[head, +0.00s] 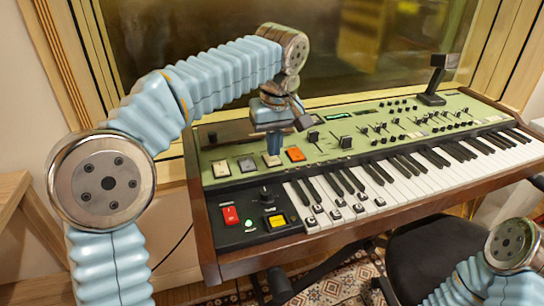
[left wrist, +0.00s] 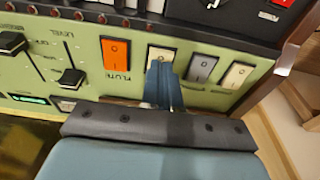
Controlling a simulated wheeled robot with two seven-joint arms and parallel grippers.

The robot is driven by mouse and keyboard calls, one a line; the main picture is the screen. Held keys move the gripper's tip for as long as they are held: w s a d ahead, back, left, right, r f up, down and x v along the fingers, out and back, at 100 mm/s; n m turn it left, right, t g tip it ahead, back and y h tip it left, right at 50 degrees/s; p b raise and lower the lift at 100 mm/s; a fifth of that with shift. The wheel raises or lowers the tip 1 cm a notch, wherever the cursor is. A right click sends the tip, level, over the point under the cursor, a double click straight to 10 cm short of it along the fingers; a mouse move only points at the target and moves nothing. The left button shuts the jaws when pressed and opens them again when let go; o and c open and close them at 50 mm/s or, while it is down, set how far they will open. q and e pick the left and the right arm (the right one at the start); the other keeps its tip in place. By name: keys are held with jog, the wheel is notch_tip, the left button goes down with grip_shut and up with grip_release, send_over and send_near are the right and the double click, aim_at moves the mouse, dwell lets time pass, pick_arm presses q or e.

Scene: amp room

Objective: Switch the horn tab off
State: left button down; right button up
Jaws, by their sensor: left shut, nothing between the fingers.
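A row of rocker tabs sits at the left end of the green keyboard panel: white (head: 221,169), grey (head: 246,164), cream (head: 271,160) and orange (head: 295,154). In the left wrist view the orange tab (left wrist: 116,52) is labelled FLUTE. The cream tab (left wrist: 160,56), grey tab (left wrist: 201,68) and white tab (left wrist: 237,74) follow to its right. No horn label is readable. My left gripper (head: 273,143) is shut and empty, its blue fingertips (left wrist: 162,72) at the cream tab, covering part of it and its label. Contact cannot be told. My right gripper is out of view.
The keyboard (head: 400,170) stands under a window. A red switch (head: 230,215), a knob (head: 266,194) and a yellow button (head: 277,221) lie in front of the tabs. Sliders (head: 345,141) stand to the right. A dark stool (head: 425,235) is at lower right.

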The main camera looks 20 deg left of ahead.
aim_at(274, 160)
pick_arm(q)
jog(key=shift+f+b, duration=0.6)
jog(key=shift+f, duration=0.25)
dwell(0.6)
notch_tip(274, 160, up, 3)
jog(key=p, duration=0.3)
notch_tip(274, 160, up, 2)
jog(key=shift+p, duration=0.55)
jog(key=shift+r, duration=1)
